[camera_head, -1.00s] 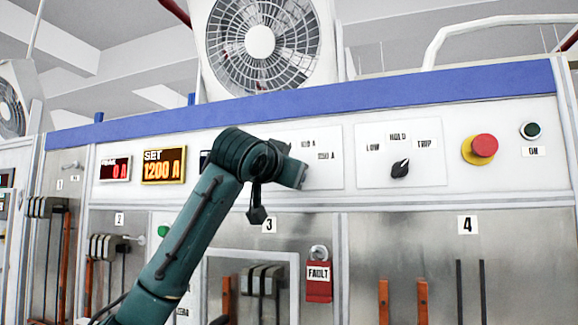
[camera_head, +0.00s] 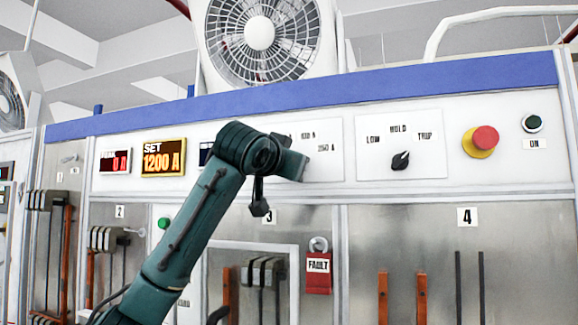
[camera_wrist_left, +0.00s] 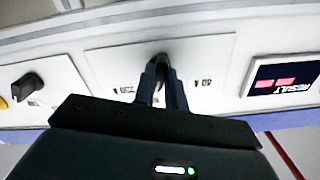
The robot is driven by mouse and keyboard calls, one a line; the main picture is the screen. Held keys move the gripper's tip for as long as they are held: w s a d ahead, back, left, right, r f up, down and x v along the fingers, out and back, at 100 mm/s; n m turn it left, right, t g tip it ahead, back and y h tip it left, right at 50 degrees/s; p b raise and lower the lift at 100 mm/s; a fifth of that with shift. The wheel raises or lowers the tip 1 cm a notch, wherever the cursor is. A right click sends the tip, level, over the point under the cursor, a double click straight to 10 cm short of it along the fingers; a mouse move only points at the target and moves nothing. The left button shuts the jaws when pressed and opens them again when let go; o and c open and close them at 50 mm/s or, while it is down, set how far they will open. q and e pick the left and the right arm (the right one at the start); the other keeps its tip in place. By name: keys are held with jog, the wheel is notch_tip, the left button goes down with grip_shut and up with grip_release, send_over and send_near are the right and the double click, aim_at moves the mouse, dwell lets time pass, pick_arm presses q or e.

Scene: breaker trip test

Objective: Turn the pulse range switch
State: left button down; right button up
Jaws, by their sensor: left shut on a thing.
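The pulse range switch shows as a dark knob (camera_wrist_left: 161,61) on a white plate with ampere labels in the left wrist view, which sees the panel upside down. My left gripper (camera_wrist_left: 160,80) is shut on this knob, one finger on each side. In the head view my left gripper (camera_head: 298,166) is at the panel front, and my own wrist hides the knob and part of its plate (camera_head: 327,165). Two labels show to the right of the wrist. The knob's exact pointing direction cannot be told. My right gripper is not in view.
To the right are a black LOW/HOLD/TRIP selector (camera_head: 400,160), a red emergency button (camera_head: 482,141) and a dark ON button (camera_head: 532,123). To the left, the amber SET display (camera_head: 163,158) reads 1200 A.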

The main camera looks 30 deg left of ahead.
pick_arm(q)
jog(key=shift+f+n, duration=0.1)
jog(key=shift+n, duration=0.2)
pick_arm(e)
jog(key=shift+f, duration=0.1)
pick_arm(q)
jog(key=n+b, duration=0.2)
jog(key=n, duration=0.5)
jog(key=shift+d, duration=0.1)
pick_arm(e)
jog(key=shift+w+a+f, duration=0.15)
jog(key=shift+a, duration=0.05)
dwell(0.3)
pick_arm(q)
jog(key=c, duration=1.4)
grip_release()
jog(key=shift+c, duration=0.2)
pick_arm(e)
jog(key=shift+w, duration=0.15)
pick_arm(q)
jog(key=shift+s, duration=0.1)
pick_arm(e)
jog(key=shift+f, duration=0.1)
